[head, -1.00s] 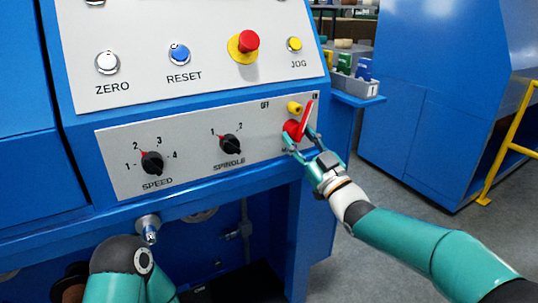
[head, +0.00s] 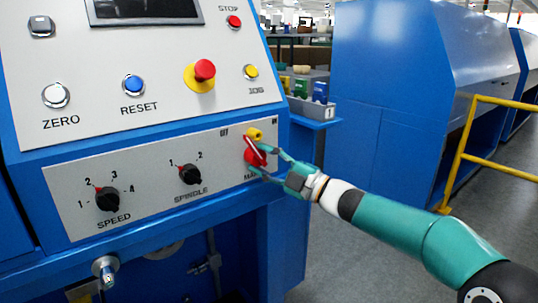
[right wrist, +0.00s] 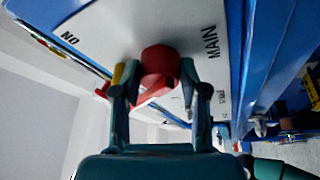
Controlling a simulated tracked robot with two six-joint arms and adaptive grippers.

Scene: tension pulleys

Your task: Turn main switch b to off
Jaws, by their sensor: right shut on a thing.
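The red main switch (head: 251,156) is at the right end of the lower grey panel, with OFF at its upper left and ON at its upper right. Its red handle with a white stripe tilts up and left, towards OFF. My right gripper (head: 264,161) is shut on the switch, coming from the right. In the right wrist view the two fingers (right wrist: 154,88) stand on either side of the red knob (right wrist: 158,62), beside the MAIN label. The fingers partly cover the switch and label in the head view. My left gripper is out of view.
A yellow piece (head: 254,135) sits just above the switch. The spindle knob (head: 190,174) and speed knob (head: 108,199) are to the left. A red emergency button (head: 204,70) is on the upper panel. A yellow railing (head: 462,150) stands at right, with open floor before it.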

